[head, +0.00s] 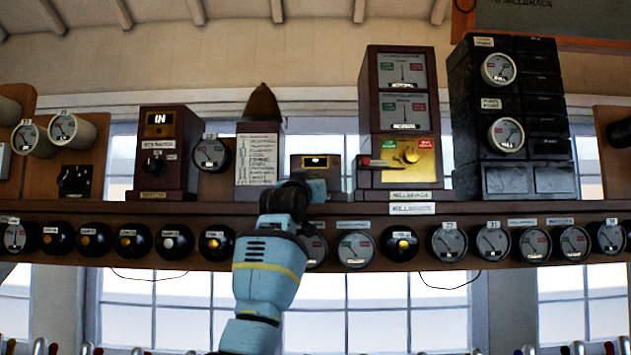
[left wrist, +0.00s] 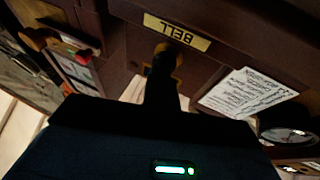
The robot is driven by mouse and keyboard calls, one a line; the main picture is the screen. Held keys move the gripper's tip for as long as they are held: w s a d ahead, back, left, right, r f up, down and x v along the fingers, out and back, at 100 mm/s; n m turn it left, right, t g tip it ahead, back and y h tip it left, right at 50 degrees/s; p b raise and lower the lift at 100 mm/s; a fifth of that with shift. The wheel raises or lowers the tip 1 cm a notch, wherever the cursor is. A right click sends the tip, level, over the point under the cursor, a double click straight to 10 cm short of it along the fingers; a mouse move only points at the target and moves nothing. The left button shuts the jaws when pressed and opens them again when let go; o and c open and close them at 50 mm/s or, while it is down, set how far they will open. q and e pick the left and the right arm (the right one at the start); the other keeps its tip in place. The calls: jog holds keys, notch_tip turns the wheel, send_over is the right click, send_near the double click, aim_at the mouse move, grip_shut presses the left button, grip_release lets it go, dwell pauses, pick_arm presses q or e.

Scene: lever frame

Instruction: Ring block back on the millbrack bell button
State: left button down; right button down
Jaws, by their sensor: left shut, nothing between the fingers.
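The Millbrack bell box is a small dark wooden box (head: 316,168) on the shelf, between the card cabinet and the tall block instrument. In the left wrist view, upside down, its yellow plate reads BELL (left wrist: 178,30), with a round brass-coloured button (left wrist: 172,57) beside it. My left gripper (head: 302,185) is in front of the box's lower part and hides the button in the head view. It is shut and empty. Its fingertips (left wrist: 163,75) overlap the button in the wrist view; I cannot tell whether they touch it. My right gripper is not in view.
The Millbrack block instrument (head: 393,90), with a brass plate and red knob, stands close right. The card cabinet (head: 258,140) with a brown bell-shaped top stands close left. Round dials and plungers line the shelf front (head: 450,208). Lever tops show along the bottom.

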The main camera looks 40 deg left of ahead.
pick_arm(q)
jog(key=shift+s+d, duration=0.55)
jog(key=shift+s, duration=0.1)
jog(key=s+d, duration=0.3)
jog(key=shift+s+d, duration=0.1)
jog(key=shift+s, duration=0.3)
jog(key=shift+s, duration=0.1)
dwell(0.4)
jog(key=v, duration=0.7)
jog(key=shift+s+f, duration=0.15)
jog(key=shift+s, duration=0.1)
jog(key=shift+d, duration=0.1)
